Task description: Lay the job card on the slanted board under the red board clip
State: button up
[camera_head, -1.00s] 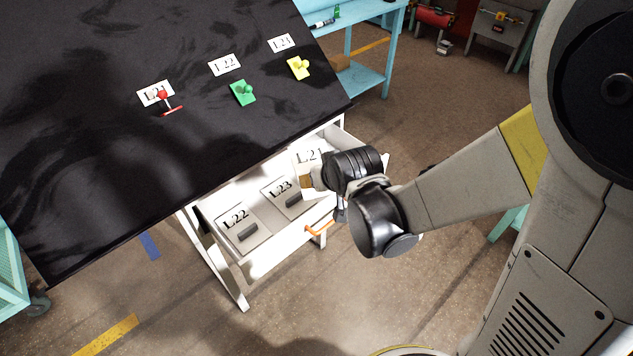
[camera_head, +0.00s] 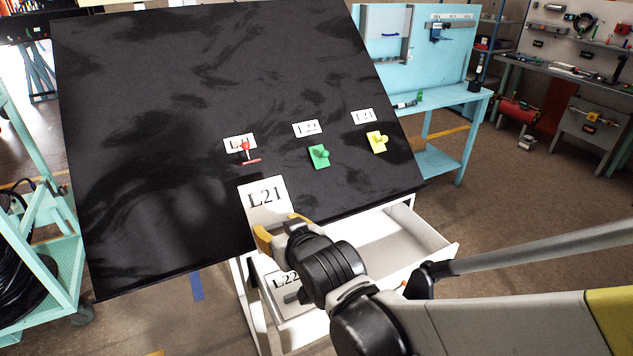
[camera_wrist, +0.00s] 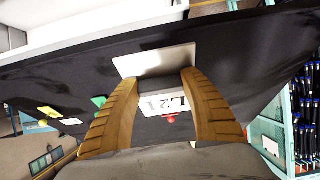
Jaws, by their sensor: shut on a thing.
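The job card (camera_head: 264,196), a pale card printed L21, is in my gripper (camera_head: 279,232) over the near edge of the slanted black board (camera_head: 150,110). My gripper's tan fingers are shut on its near side. I cannot tell whether the card touches the board. The red board clip (camera_head: 246,148) stands on the board just beyond the card, in front of a small L21 label (camera_head: 238,141). In the wrist view the card (camera_wrist: 155,61) shows at the fingertips, with the red clip (camera_wrist: 170,118) partly visible between the fingers.
A green clip (camera_head: 319,156) and a yellow clip (camera_head: 377,141) stand to the right, by their L22 and L23 labels. The open white drawer (camera_head: 425,232) is below the board's near edge, with an L22 card (camera_head: 284,282) in it. The board's left is bare.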

dwell(0.3)
jog(key=shift+b+x, duration=2)
jog(key=shift+x, duration=1.4)
jog(key=shift+w+a+f+b, duration=0.3)
jog(key=shift+w+f+b, duration=0.4)
jog(key=shift+f, duration=0.3)
jog(key=o, duration=1.2)
jog(key=shift+s, duration=0.15)
jog(key=v, duration=1.2)
